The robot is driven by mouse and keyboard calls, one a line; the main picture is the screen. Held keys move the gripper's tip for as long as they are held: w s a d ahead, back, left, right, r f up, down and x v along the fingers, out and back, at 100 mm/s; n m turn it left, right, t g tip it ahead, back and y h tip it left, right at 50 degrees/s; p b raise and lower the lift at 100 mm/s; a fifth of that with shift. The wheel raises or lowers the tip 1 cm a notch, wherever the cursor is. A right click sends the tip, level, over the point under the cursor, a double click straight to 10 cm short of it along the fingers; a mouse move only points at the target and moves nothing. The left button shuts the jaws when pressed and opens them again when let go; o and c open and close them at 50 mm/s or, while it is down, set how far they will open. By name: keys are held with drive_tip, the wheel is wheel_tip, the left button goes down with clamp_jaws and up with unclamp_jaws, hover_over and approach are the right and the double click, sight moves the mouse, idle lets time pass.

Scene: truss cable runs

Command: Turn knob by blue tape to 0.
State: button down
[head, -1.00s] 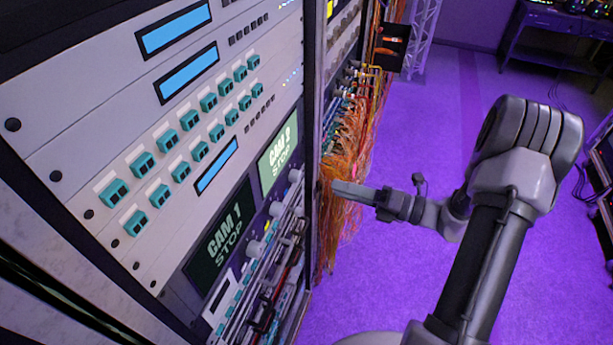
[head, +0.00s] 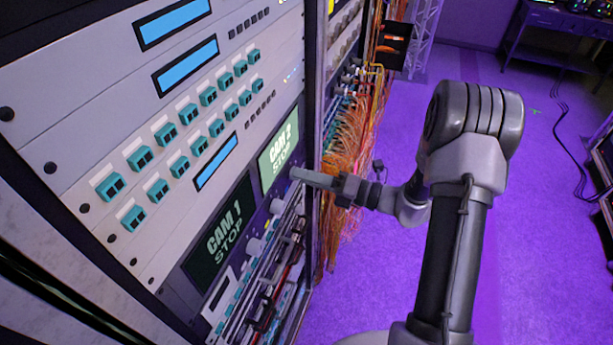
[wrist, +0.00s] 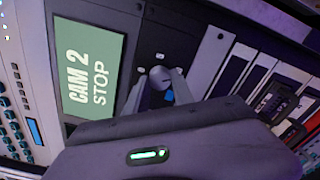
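A grey round knob (wrist: 160,75) is on the dark panel beside the green CAM 2 STOP screen (wrist: 90,68) in the wrist view. A small piece of blue tape (wrist: 169,96) shows just below it. My gripper (wrist: 163,82) is open, with one finger on each side of the knob; I cannot tell whether they touch it. In the head view my gripper (head: 298,174) reaches the panel right of the CAM 2 screen (head: 279,151) and hides this knob. The knob's pointer and scale are too small to read.
Two other knobs, a middle one (head: 277,206) and a lower one (head: 256,245), sit near the dark CAM 1 STOP screen (head: 220,232). Orange cables (head: 345,150) hang in the rack just behind my gripper. The purple floor (head: 550,230) at right is open.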

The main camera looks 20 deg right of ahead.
idle(0.3)
drive_tip(key=shift+n+b, duration=11.45)
drive_tip(key=shift+n, duration=3.45)
drive_tip(key=c, duration=1.1)
unclamp_jaws()
